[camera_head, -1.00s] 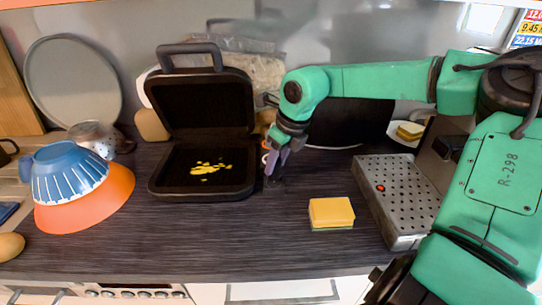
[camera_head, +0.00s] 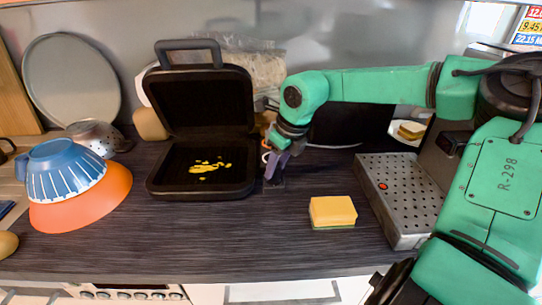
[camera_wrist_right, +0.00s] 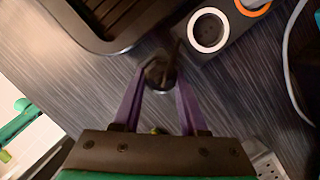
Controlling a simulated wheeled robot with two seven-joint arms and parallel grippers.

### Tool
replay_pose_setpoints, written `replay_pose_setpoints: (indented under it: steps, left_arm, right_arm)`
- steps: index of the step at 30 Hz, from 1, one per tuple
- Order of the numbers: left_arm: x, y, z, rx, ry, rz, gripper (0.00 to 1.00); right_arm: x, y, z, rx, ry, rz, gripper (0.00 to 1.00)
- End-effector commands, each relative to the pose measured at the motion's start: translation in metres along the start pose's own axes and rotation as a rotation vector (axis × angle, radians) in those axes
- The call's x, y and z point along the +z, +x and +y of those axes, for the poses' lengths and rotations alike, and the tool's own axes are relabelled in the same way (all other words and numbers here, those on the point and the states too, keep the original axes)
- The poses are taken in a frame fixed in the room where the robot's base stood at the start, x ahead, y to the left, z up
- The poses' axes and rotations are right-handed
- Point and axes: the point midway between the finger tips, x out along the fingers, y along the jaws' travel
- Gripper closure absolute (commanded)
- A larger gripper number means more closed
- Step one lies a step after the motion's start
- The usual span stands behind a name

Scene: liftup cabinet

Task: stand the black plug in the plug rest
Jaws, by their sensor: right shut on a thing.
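My right gripper (camera_head: 273,177) is beside the right front of the open black case, low over the counter. In the right wrist view its purple fingers (camera_wrist_right: 160,78) are shut on a dark plug (camera_wrist_right: 158,70), seen nearly end-on. A grey block with a white-ringed and an orange-ringed hole (camera_wrist_right: 232,24), which looks like the plug rest, lies just beyond the plug. Both ringed holes look empty, though the orange one is cut by the frame. I cannot tell whether the plug touches the block. In the head view the fingers and arm mostly hide plug and block. My left gripper is not in view.
The black case (camera_head: 165,188) with its raised lid stands left of the gripper. A yellow sponge (camera_head: 332,211) and a perforated metal tray (camera_head: 408,205) are to the right. A blue bowl (camera_head: 62,172) and an orange bowl (camera_head: 90,205) stand at left. The front middle counter is clear.

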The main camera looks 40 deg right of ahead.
Motion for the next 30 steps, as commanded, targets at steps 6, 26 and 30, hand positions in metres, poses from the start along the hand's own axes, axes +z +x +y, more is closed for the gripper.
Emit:
replay_pose_setpoints:
  steps: [6,26,30]
  left_arm:
    - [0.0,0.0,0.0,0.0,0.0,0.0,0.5]
    - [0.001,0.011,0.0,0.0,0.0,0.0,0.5]
    - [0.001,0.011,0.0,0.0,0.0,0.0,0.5]
  right_arm:
    - [0.0,0.0,0.0,0.0,0.0,0.0,1.0]
    - [-0.004,0.011,0.0,0.0,0.0,0.0,0.39]
    - [-0.004,0.011,0.0,0.0,0.0,0.0,0.23]
